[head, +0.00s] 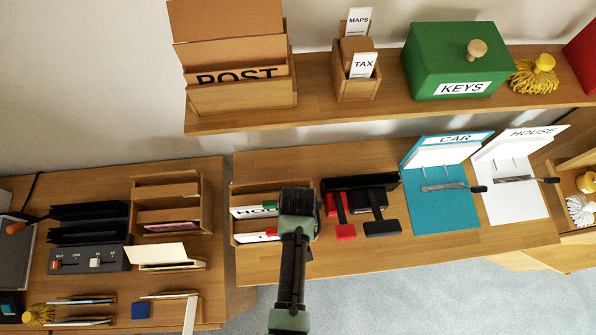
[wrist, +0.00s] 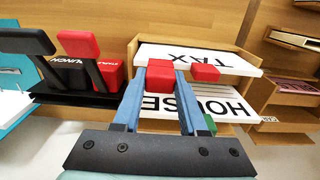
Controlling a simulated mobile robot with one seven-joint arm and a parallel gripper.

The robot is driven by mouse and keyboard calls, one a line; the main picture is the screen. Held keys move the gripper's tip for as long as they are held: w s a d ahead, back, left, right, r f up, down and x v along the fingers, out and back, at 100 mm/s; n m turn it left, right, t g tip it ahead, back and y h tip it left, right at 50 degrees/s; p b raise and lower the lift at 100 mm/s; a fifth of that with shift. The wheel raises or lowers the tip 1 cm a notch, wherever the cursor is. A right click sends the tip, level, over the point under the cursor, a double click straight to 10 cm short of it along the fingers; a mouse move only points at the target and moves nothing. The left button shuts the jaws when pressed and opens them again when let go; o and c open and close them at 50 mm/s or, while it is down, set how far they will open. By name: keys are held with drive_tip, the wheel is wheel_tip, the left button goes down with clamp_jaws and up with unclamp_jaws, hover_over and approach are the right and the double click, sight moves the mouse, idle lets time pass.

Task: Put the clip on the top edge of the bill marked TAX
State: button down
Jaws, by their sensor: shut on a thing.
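The bill marked TAX (wrist: 185,52) stands in a wooden rack, its lettering upside down in the wrist view. My gripper (wrist: 160,82) has its blue fingers shut on a red clip (wrist: 160,72). The held clip overlaps the bill's edge nearest me in the wrist view; I cannot tell whether it grips the paper. A second red block (wrist: 205,73) sits on that edge to its right. In the head view my gripper (head: 298,200) hides part of the rack (head: 240,258), and red shows on the front bill (head: 271,232).
The HOUSE bill (wrist: 185,103) with a green clip (wrist: 210,123) stands beside the TAX bill. A black punch (head: 375,205) and a red stapler (head: 340,215) are right of the rack. Blue CAR (head: 445,210) and white HOUSE (head: 515,195) boards lie farther right.

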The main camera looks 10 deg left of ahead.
drive_tip(key=shift+f+b, duration=1)
drive_tip(key=shift+f, duration=0.5)
unclamp_jaws()
drive_tip(key=shift+r, duration=0.1)
wheel_tip(320, 180, up, 6)
drive_tip(key=p, duration=0.6)
drive_tip(key=shift+r+p, duration=0.65)
drive_tip(key=shift+r, duration=0.35)
